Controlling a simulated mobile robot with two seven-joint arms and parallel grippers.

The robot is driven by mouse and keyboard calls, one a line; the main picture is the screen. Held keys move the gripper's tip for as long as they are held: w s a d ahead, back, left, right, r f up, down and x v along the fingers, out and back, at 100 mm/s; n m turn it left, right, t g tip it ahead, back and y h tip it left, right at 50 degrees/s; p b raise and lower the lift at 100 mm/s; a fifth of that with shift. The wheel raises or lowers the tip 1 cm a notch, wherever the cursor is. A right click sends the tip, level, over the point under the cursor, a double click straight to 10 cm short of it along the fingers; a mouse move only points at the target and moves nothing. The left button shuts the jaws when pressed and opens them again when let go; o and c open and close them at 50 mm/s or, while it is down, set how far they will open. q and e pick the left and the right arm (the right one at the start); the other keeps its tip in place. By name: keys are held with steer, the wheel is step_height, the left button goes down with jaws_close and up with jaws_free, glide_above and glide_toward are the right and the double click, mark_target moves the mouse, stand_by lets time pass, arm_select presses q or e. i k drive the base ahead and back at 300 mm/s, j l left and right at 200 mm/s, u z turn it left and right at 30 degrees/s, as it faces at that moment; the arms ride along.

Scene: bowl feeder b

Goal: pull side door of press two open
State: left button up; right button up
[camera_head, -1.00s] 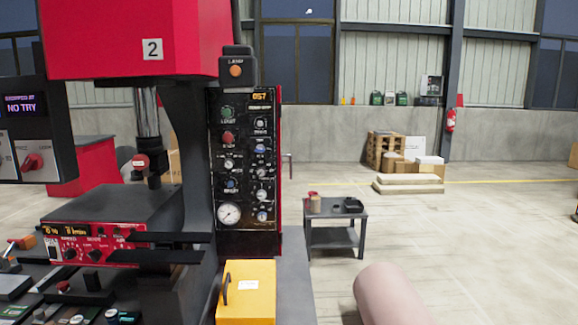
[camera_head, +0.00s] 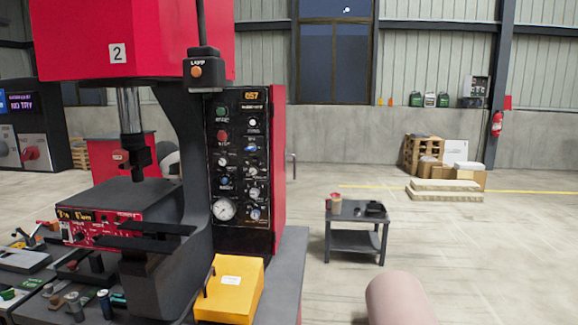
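Press two (camera_head: 180,160) is a red and dark grey machine on the left, marked with a white "2" plate (camera_head: 118,53). Its upright control cabinet (camera_head: 238,165) has a dark face with knobs, a gauge and a lit display reading 057. The red right side of the cabinet (camera_head: 279,160) is seen at a steep angle. A thin grey handle (camera_head: 293,166) stands out from this side. The side door appears closed, with no gap visible, though the angle hides most of its face. Neither of my grippers is in view.
A yellow box (camera_head: 230,290) sits on the bench at the press's front right. A small dark trolley (camera_head: 355,243) with items on top stands right of the press. Boxes and pallets (camera_head: 445,175) lie by the far wall. Floor between is clear.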

mark_target(277, 110)
steer(key=k+l+u, duration=0.1)
steer(key=l, duration=0.6)
steer(key=i+l+u, duration=0.15)
steer(key=u, duration=0.2)
steer(key=i+l+u, duration=0.1)
steer(key=u, duration=0.25)
steer(key=i+l+u, duration=0.2)
steer(key=l, duration=0.25)
steer(key=l+u, duration=0.2)
steer(key=l, duration=0.3)
steer(key=i+l, duration=0.1)
steer(key=l, duration=0.35)
steer(key=i+l+u, duration=0.1)
steer(key=l, duration=0.4)
